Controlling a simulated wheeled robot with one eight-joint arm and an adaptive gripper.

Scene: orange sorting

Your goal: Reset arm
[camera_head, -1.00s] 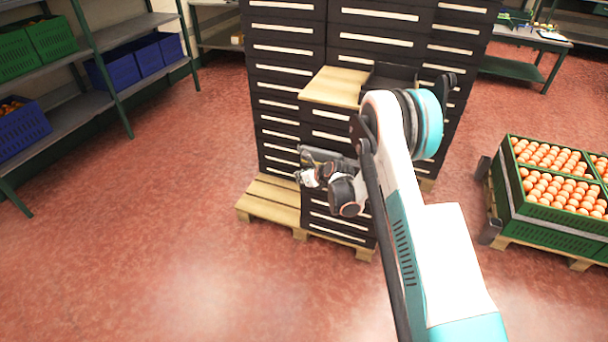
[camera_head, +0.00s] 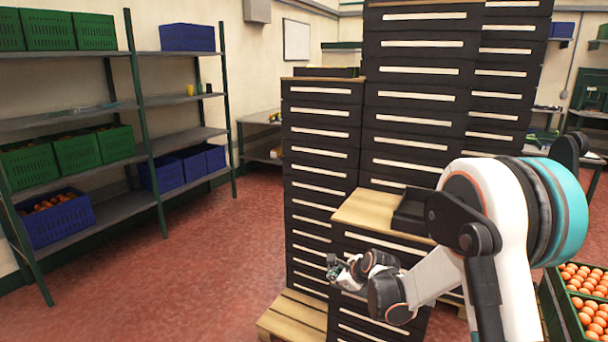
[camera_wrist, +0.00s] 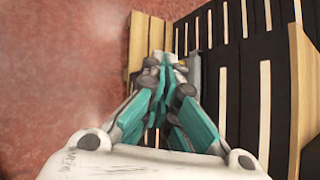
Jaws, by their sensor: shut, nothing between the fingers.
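My gripper (camera_head: 340,270) is at the end of my bent arm, in front of the stacked black crates (camera_head: 415,72) in the head view. In the wrist view, my gripper (camera_wrist: 168,60) has its teal fingers drawn together, with nothing seen between them. It is shut and empty. The crates' slatted sides (camera_wrist: 235,100) lie to its right in the wrist view. I cannot tell whether the gripper touches them.
A wooden pallet (camera_head: 290,318) lies under the stacks. Shelves with green crates (camera_head: 48,160) and blue crates (camera_head: 187,37) stand at the left. A crate of oranges (camera_head: 553,312) is at the lower right. Red floor (camera_head: 200,265) is clear at the left.

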